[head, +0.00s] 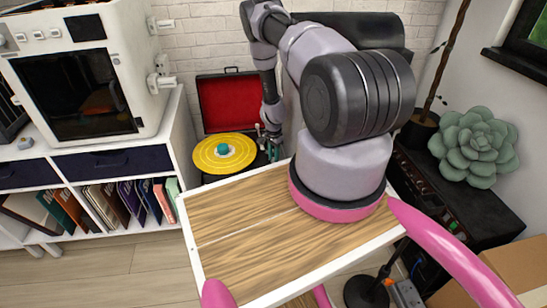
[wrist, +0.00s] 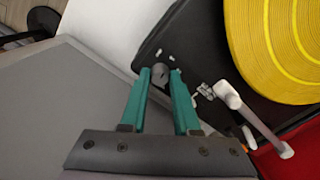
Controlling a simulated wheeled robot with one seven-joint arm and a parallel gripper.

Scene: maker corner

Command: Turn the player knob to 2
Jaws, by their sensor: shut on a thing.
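The record player (head: 232,103) stands open, with a red lid and a yellow disc (head: 224,152) on its platter. In the wrist view its black deck (wrist: 195,42) shows with part of the yellow disc (wrist: 285,45) at the upper right. The small grey player knob (wrist: 160,73) sits near the deck's corner. My gripper (wrist: 160,80) has its teal fingertips on either side of the knob and is shut on it. Small white marks lie beside the knob, too small to read. In the head view my arm reaches down to the player's right side and the knob cannot be made out.
The white tonearm (wrist: 240,105) lies close to the right of my fingers. A white cabinet (head: 105,160) with books and a white machine (head: 80,75) stands left of the player. A black box with a green succulent (head: 473,147) is at the right.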

